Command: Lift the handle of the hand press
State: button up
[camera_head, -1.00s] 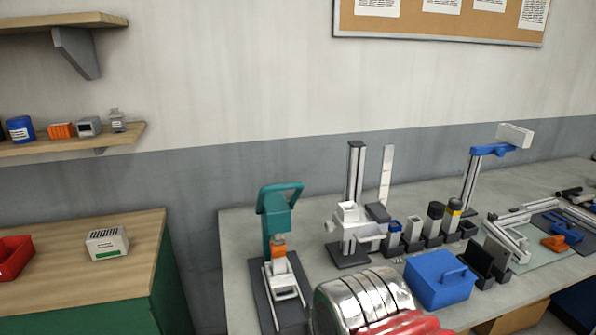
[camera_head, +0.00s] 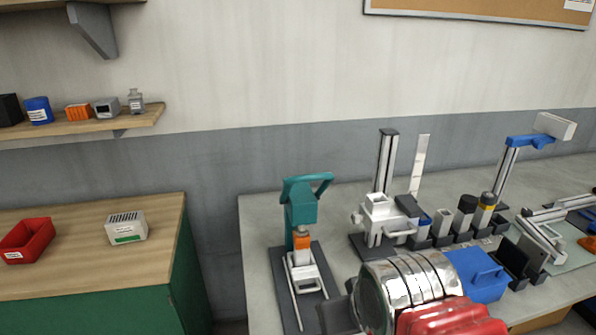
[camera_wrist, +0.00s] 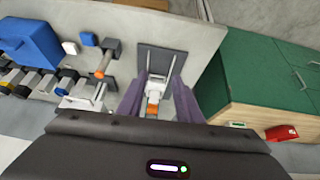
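The hand press (camera_head: 301,212) is teal with a looped handle (camera_head: 308,182) at its top, an orange part (camera_head: 302,240) below its head and a pale metal frame on a dark base plate (camera_head: 279,272). It stands upright at the left end of the grey workbench. In the wrist view the orange part (camera_wrist: 153,104) and pale frame show between my fingers; the teal handle is not visible there. My gripper (camera_wrist: 160,84) is open and empty, its two fingers apart. In the head view my arm is in front of the bench, right of the press.
A white fixture (camera_head: 380,212) stands close right of the press, with several dark cups and a blue box (camera_head: 478,278) further right. At left, a wooden-topped green cabinet (camera_head: 80,270) holds a red bin (camera_head: 27,240) and a small white box (camera_head: 126,228).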

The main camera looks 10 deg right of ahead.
jog(key=w+d+r+n+t+h, duration=0.4)
jog(key=w+d+r+n+t, duration=0.4)
jog(key=w+d, duration=0.45)
jog(key=w+a+r+n+t+y, duration=0.2)
jog(key=a+r+n+y, duration=0.3)
jog(key=a+n+y, duration=0.4)
jog(key=n+t+y, duration=0.1)
jog(key=n+y, duration=0.1)
jog(key=n, duration=0.3)
jog(key=shift+w+r, duration=0.15)
jog(key=shift+r, duration=0.05)
jog(key=shift+w, duration=0.15)
jog(key=x, duration=1.3)
jog(key=shift+w+a, duration=0.2)
jog(key=shift+a, duration=0.05)
jog(key=shift+r, duration=0.1)
grip_shut()
